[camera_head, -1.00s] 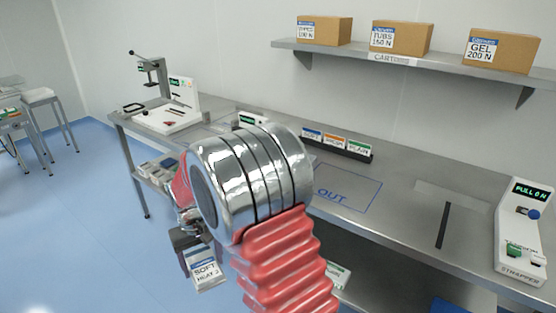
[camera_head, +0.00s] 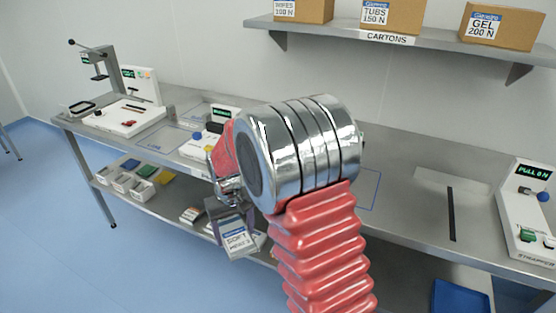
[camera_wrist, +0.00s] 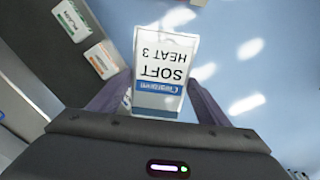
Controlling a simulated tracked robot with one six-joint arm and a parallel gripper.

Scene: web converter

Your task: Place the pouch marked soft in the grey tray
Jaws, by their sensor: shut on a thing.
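The pouch (camera_head: 238,238) is white with a blue band and reads SOFT HEAT 3. It hangs from my gripper (camera_head: 230,209) in front of the bench, over the lower shelf's front edge in the head view. In the wrist view, the pouch (camera_wrist: 162,72) is between the two dark fingers of my gripper (camera_wrist: 158,98), which is shut on it. Blue floor shows behind it there. I cannot make out a grey tray in either view. My arm hides the middle of the bench.
The steel bench (camera_head: 415,205) carries a sealing press (camera_head: 128,115) at left and a strapper (camera_head: 527,210) at right. Small white bins (camera_head: 123,183) and packs (camera_head: 193,215) are on the lower shelf. A blue tray (camera_head: 460,297) is low at right. Cartons (camera_head: 392,15) stand on the wall shelf.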

